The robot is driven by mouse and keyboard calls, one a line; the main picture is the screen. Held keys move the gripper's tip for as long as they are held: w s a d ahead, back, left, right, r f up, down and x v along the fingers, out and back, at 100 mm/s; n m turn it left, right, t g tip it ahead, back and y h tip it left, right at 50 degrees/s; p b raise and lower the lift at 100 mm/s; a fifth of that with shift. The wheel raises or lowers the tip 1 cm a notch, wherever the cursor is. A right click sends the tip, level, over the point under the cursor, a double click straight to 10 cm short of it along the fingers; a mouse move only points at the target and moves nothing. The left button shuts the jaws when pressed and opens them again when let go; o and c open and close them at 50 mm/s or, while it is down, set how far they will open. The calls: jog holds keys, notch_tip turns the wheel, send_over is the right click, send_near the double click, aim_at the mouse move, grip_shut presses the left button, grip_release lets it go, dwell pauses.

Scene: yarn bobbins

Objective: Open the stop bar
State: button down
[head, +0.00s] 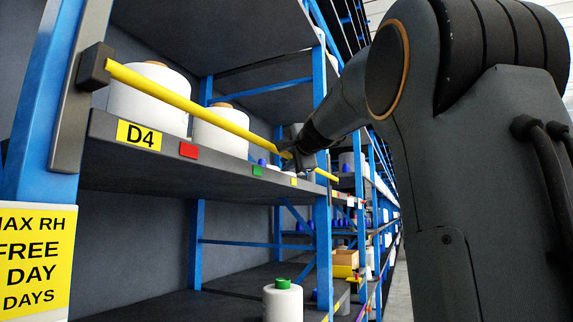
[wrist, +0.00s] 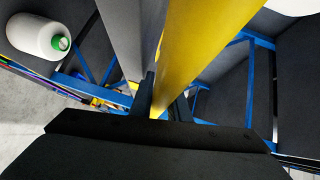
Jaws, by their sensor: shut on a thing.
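The stop bar (head: 190,108) is a long yellow bar across the front of the shelf marked D4. It runs from a dark bracket (head: 95,67) on the left upright, sloping down to the right in the head view. My gripper (head: 298,157) is at the bar's right part, shut on it. In the wrist view the yellow bar (wrist: 195,50) passes between the dark fingers (wrist: 160,100).
Two white bobbins (head: 148,98) (head: 220,130) stand on the D4 shelf (head: 190,165) behind the bar. A bobbin with a green top (head: 283,302) stands on the lower shelf. Blue uprights (head: 322,215) frame the rack. An aisle floor (head: 396,285) shows at the right.

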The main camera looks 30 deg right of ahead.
jog(key=c, duration=1.7)
grip_release()
jog(key=shift+f, duration=0.1)
